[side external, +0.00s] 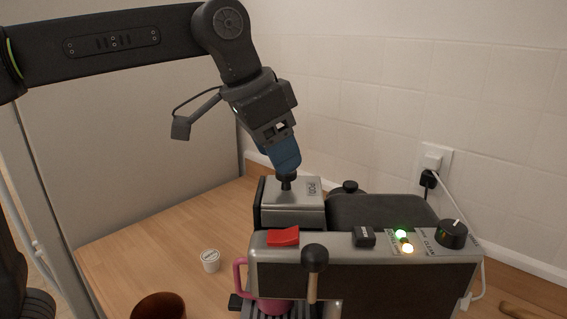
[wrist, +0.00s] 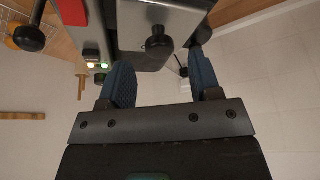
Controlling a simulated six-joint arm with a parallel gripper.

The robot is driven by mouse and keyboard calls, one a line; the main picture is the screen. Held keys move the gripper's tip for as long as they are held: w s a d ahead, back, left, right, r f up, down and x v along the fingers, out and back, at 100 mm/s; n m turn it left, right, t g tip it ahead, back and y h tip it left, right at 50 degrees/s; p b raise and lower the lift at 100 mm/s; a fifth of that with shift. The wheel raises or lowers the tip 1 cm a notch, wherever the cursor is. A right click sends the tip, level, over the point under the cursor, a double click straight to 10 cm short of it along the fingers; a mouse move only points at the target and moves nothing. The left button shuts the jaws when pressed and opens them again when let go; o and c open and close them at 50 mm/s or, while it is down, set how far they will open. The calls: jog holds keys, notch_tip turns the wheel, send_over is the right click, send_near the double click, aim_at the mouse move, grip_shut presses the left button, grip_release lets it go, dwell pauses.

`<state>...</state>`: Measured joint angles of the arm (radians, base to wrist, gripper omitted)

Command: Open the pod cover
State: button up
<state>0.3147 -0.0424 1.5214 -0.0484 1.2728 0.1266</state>
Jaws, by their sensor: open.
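The pod cover (side external: 292,214) is a silver box-shaped lid marked POD on top of the coffee machine (side external: 370,275), and it looks shut. A black knob (side external: 287,183) stands on its top. My gripper (side external: 286,170) is right above the knob in the side view, with its blue fingers pointing down; one finger hides the other there. In the wrist view the fingers of my gripper (wrist: 161,66) are spread apart and empty. The black knob (wrist: 159,46) lies just beyond the fingertips, between their lines, against the silver cover (wrist: 160,15). I cannot tell whether a finger touches the knob.
A white pod (side external: 210,261) and a brown cup (side external: 158,306) are on the wooden counter at left.

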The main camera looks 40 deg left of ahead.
aim_at(293, 191)
jog(key=shift+x, duration=1.5)
grip_shut()
